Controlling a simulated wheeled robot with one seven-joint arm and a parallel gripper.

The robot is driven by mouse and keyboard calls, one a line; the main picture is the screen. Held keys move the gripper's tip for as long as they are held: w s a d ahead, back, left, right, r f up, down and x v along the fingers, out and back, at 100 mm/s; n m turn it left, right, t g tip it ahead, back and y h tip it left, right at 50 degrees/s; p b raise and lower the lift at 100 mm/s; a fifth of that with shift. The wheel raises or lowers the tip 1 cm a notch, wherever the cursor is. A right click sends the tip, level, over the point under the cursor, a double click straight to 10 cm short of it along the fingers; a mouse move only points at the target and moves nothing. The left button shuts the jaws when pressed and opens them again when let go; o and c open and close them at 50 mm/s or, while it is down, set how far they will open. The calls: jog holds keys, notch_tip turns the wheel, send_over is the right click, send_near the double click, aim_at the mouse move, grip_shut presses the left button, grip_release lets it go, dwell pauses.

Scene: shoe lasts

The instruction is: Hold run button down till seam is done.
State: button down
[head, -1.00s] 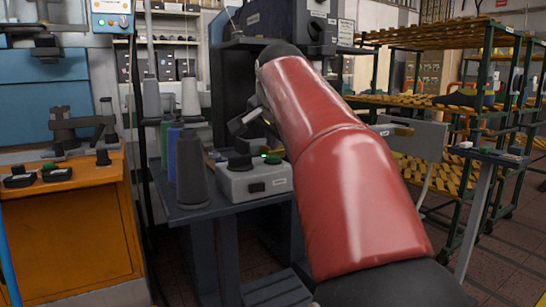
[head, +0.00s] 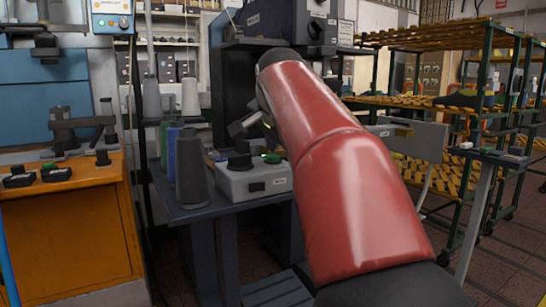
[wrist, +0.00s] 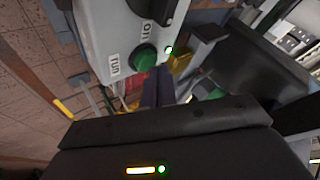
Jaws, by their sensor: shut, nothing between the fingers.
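The control box (head: 238,184) is pale grey and stands on the dark machine table. In the wrist view the box (wrist: 100,30) fills the upper middle. Its green run button (wrist: 142,58) sits beside the "run" label, with a small lit lamp (wrist: 168,49) to its right. A green spot on the box top shows in the head view (head: 270,159). My gripper (wrist: 158,75) is shut and empty, its dark fingers pointing at the box, with tips close beside the button. I cannot tell whether they touch it. In the head view my red arm largely hides the gripper.
Thread cones, grey (head: 192,170) and blue (head: 173,152), stand left of the box. An orange cabinet (head: 75,225) is at the left. Racks with yellow shelves (head: 425,102) and a small side table (head: 490,154) stand at the right.

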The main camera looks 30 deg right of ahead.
aim_at(273, 157)
jog(key=shift+f+b, duration=0.35)
jog(key=shift+f, duration=0.2)
jog(key=shift+r, duration=0.15)
dwell(2.2)
jog(key=shift+r+p, duration=0.85)
jog(key=shift+p, duration=0.1)
notch_tip(273, 157, up, 5)
jog(key=p, duration=0.5)
dwell(1.0)
